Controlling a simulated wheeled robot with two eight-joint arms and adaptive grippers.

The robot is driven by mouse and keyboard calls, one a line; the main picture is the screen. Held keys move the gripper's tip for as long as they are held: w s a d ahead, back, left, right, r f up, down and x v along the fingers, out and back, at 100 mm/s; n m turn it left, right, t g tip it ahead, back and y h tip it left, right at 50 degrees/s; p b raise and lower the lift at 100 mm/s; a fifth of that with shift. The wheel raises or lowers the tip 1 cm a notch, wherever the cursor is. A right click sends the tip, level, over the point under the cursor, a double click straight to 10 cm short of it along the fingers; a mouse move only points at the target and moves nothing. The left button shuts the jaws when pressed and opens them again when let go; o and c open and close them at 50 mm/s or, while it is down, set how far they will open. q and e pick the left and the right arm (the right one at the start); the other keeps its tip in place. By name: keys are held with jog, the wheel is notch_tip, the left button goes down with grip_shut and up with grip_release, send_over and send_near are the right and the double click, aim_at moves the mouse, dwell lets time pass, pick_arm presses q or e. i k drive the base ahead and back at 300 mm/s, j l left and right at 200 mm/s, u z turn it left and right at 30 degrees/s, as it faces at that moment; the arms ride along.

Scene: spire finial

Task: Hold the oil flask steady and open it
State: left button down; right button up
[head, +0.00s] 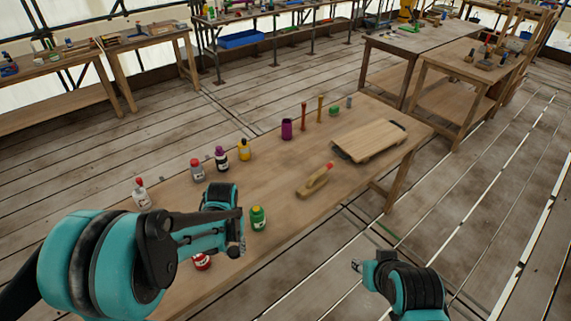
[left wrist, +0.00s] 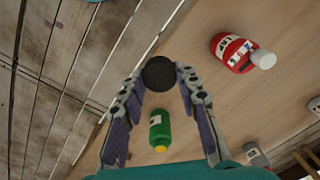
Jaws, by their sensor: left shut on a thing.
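My left gripper (head: 238,236) is over the near left part of the wooden table (head: 275,198). In the left wrist view its fingers close on a dark round thing (left wrist: 158,73) at their tips; the head view hides it. Whether this is the oil flask or a part of it, I cannot tell. A green bottle (head: 258,218) with a yellow cap stands just right of the gripper; it also shows in the left wrist view (left wrist: 160,131). A red bottle (head: 202,262) with a white cap is partly behind my left arm. My right gripper (head: 357,266) is off the table's near side; its fingers are unclear.
Several bottles, such as a yellow one (head: 244,151), line the far edge, with a purple cup (head: 287,129) farther right. A wooden-handled tool (head: 315,181) and a board (head: 370,139) lie to the right. Other benches (head: 445,72) stand behind.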

aim_at(256, 213)
jog(key=i+l+u, duration=0.15)
jog(key=i+l, duration=0.2)
jog(key=i+l+u, duration=0.1)
jog(key=i+l, duration=0.2)
jog(key=i+l+u, duration=0.15)
jog(key=i+l, duration=0.15)
jog(key=l, duration=0.15)
jog(key=i+l+u, duration=0.15)
jog(key=l, duration=0.3)
jog(key=i, duration=0.1)
